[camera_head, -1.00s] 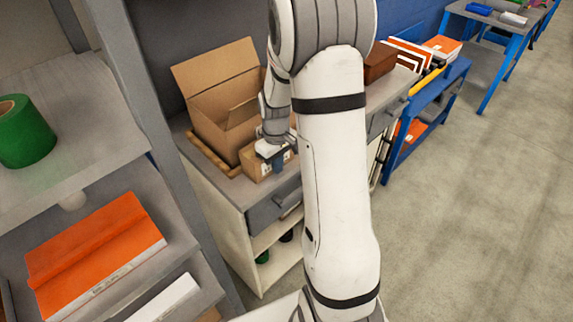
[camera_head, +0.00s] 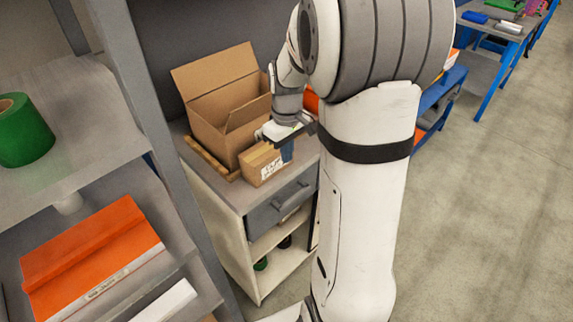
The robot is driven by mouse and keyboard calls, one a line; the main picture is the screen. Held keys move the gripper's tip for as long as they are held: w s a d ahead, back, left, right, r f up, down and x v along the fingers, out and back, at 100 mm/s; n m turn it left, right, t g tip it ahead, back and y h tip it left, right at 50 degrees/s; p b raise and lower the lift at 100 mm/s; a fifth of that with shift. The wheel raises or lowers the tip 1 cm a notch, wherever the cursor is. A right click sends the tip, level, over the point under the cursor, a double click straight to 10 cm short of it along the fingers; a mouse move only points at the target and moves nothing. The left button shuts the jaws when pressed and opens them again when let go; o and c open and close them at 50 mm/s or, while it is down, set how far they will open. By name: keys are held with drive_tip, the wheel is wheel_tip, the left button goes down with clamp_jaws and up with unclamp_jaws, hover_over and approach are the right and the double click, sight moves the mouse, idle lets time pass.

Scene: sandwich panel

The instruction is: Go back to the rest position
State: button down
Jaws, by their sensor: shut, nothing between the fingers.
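My gripper (camera_head: 283,152) is partly in view at the end of my white arm, just right of a small cardboard box (camera_head: 258,163) and over the grey cabinet top. The fingers are small and partly hidden by the wrist; they look shut with nothing held. The small box bears a white label and stands in front of an open cardboard box (camera_head: 215,112). I cannot tell whether the gripper touches the small box.
The cabinet (camera_head: 230,245) has a grey drawer. At left, a shelf rack (camera_head: 100,95) holds a green tape roll (camera_head: 22,130) and an orange box (camera_head: 92,255). Blue benches (camera_head: 492,40) stand at the back right. The concrete floor (camera_head: 480,220) on the right is clear.

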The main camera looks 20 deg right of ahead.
drive_tip(key=s+a+r+m+t, duration=0.1)
drive_tip(key=s+a+r, duration=0.3)
drive_tip(key=s, duration=0.4)
drive_tip(key=s+a+r+m+t, duration=0.2)
drive_tip(key=s+a+r+m, duration=0.1)
drive_tip(key=s, duration=0.5)
drive_tip(key=shift+s+a+r, duration=0.35)
drive_tip(key=shift+a+r, duration=0.1)
drive_tip(key=shift+a, duration=0.5)
